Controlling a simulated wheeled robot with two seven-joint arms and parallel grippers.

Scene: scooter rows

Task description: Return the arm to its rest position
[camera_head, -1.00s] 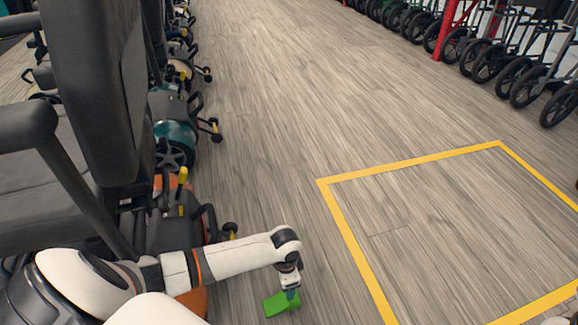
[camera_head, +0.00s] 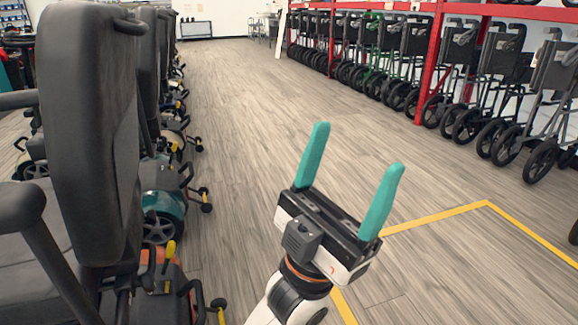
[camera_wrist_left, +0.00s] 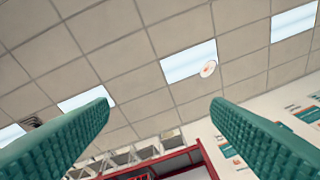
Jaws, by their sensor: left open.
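My left gripper (camera_head: 352,160) is raised in the middle of the head view, its two teal fingers spread wide and pointing up. Nothing is between them. In the left wrist view the same fingers (camera_wrist_left: 160,108) stand apart, with ceiling tiles and a wall behind them. My left arm rises from the bottom edge of the head view. My right gripper does not show.
A row of mobility scooters stands on the left, with a dark seat (camera_head: 88,125) closest and a teal scooter (camera_head: 163,205) behind it. Folded wheelchairs or walkers (camera_head: 465,80) line a red rack (camera_head: 430,70) on the right. A yellow floor line (camera_head: 440,215) lies right of my gripper. The wooden aisle (camera_head: 240,100) is clear.

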